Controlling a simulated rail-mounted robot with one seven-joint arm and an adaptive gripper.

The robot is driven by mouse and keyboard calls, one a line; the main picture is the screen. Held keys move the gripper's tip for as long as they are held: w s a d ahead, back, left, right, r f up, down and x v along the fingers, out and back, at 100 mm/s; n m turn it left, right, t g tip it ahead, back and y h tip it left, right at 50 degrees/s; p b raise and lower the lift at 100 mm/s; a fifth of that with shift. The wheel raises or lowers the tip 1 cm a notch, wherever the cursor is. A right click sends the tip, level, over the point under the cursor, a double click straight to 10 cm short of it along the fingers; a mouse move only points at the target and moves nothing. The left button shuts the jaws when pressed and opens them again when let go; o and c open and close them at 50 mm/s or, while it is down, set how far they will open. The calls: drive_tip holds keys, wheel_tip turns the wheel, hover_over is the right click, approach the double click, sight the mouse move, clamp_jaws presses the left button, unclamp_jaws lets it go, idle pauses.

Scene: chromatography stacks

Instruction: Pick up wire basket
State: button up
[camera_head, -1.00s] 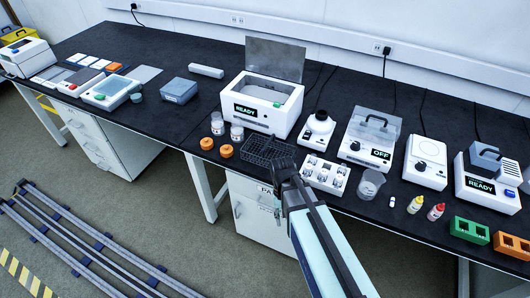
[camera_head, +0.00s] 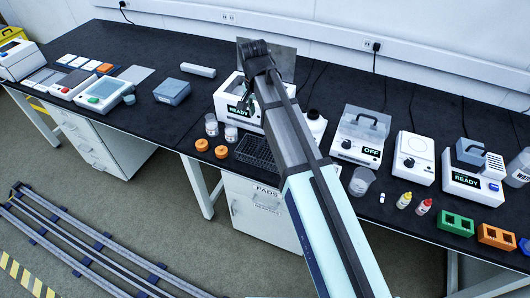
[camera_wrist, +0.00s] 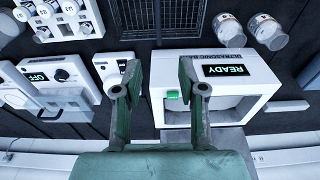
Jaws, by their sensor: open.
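The wire basket (camera_head: 255,153) is a dark mesh tray on the black bench, in front of the white ultrasonic bath (camera_head: 226,99). My arm partly covers its right side in the head view. In the wrist view the basket (camera_wrist: 163,14) shows at the top middle, cut off by the frame edge. My gripper (camera_wrist: 160,78) is open and empty, its two green-grey fingers apart. In the head view my gripper (camera_head: 248,102) hangs above the bench in front of the bath's READY display, apart from the basket.
The wrist view also shows a white block of vials (camera_wrist: 62,18).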

drive_tip(key=p, duration=0.3)
approach(262, 142)
drive_tip(key=f, duration=0.2)
drive_tip(key=w+f, duration=0.1)
drive_tip(key=f, duration=0.2)
drive_tip(key=shift+d, duration=0.1)
drive_tip(key=shift+w+d+f+p, duration=0.1)
drive_tip(key=shift+d+f+p, duration=0.1)
drive_tip(key=shift+f+p, duration=1.45)
drive_tip(key=shift+f+b, duration=0.3)
drive_tip(key=shift+f, duration=0.7)
drive_tip(key=shift+f, duration=0.2)
clamp_jaws()
